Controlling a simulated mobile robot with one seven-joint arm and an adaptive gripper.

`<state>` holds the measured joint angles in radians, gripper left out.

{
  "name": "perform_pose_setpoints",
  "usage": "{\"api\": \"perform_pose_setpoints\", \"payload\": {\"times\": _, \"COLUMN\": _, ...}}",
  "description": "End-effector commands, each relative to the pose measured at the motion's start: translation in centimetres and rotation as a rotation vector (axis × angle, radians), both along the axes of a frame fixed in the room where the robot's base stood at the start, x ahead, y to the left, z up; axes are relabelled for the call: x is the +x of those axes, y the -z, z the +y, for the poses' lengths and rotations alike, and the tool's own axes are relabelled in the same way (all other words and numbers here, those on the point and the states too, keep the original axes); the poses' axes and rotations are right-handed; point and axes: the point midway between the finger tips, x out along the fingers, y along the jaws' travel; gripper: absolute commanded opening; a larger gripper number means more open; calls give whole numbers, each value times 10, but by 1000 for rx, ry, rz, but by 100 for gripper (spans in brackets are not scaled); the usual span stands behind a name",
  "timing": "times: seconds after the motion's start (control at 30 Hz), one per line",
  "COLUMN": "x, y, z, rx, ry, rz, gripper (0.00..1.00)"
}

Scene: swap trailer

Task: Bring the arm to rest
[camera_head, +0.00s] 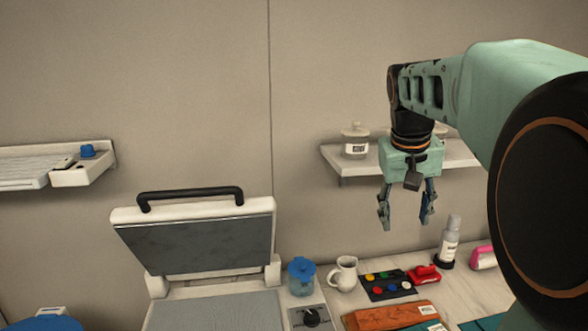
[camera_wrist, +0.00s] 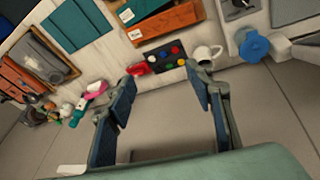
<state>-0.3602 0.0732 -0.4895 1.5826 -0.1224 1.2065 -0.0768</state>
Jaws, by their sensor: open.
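My gripper (camera_head: 406,215) hangs from my green arm in the right half of the head view, fingers pointing down. It is open and nothing is between its fingers. It is in the air above the counter, in front of the wall shelf. In the wrist view my gripper (camera_wrist: 160,85) shows two blue-padded fingers spread apart, with bare wall between them. The large near arm link covers the right side of the head view.
The counter holds a press with its lid raised (camera_head: 195,240), a blue-lidded jar (camera_head: 301,277), a white pitcher (camera_head: 344,273), a black button tray (camera_head: 388,286) and a spray bottle (camera_head: 449,243). A wall shelf (camera_head: 338,158) holds a lidded pot (camera_head: 355,141) behind my gripper.

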Motion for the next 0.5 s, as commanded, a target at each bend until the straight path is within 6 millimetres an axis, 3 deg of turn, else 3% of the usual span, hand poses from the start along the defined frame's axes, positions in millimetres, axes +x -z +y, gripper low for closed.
{"api": "perform_pose_setpoints", "payload": {"times": 0.03, "x": -6, "y": -18, "z": -16, "rx": -9, "ry": 1, "rz": -16, "gripper": 48}}
{"api": "perform_pose_setpoints", "payload": {"times": 0.1, "x": -14, "y": -32, "z": -36, "rx": -21, "ry": -1, "rz": -34, "gripper": 48}}
{"api": "perform_pose_setpoints", "payload": {"times": 0.33, "x": -42, "y": -67, "z": -92, "rx": -46, "ry": 3, "rz": -75, "gripper": 48}}
{"api": "perform_pose_setpoints", "payload": {"times": 0.43, "x": -55, "y": -72, "z": -104, "rx": -35, "ry": -1, "rz": -87, "gripper": 48}}
{"api": "perform_pose_setpoints", "payload": {"times": 0.5, "x": -62, "y": -68, "z": -101, "rx": -14, "ry": -6, "rz": -94, "gripper": 48}}
